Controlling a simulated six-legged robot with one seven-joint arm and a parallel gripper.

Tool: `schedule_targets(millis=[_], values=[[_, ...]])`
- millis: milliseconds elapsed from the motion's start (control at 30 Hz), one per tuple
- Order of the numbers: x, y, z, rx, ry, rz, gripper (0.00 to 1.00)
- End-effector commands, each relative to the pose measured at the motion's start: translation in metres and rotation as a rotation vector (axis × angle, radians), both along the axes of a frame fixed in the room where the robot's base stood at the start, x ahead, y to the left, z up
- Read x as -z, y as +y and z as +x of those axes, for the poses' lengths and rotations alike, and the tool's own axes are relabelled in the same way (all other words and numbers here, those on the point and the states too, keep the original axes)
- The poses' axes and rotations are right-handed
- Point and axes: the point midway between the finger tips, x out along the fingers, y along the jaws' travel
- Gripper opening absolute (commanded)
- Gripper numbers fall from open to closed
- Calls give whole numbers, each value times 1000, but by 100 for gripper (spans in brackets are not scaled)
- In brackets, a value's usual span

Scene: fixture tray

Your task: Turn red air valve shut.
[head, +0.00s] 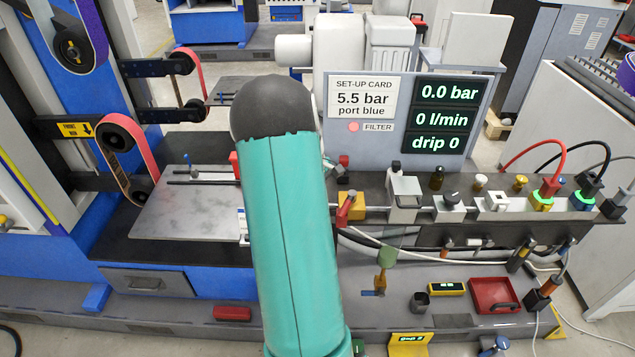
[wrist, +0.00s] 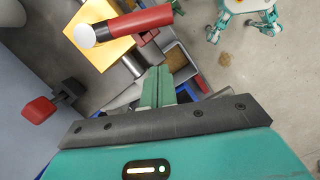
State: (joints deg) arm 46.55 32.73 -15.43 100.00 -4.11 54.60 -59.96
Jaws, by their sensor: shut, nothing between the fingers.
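The red air valve (head: 345,208) is a red lever on a yellow block (head: 358,206), just right of my teal arm in the head view. In the wrist view the red lever (wrist: 142,20) lies across the yellow block (wrist: 97,48) at the top, with a pale round cap at its left end. My gripper (wrist: 157,88) has its green fingers pressed together and empty, below and apart from the lever in that view. My arm hides most of the gripper in the head view. I cannot tell how far the valve is turned.
The display panel (head: 442,118) reads 0.0 bar, 0 l/min and drip 0; its card says 5.5 bar, port blue. A row of fittings and a red hose (head: 535,150) stand to the right. Another red-ended part (wrist: 39,110) juts out at left in the wrist view.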

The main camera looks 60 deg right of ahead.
Motion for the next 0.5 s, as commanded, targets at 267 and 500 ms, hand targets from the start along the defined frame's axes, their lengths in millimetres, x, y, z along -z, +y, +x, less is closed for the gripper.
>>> schedule_targets(millis=[267, 500], values=[[3, -3, -33, 4, -2, -4, 0], [3, -3, -36, 3, -2, -5, 0]])
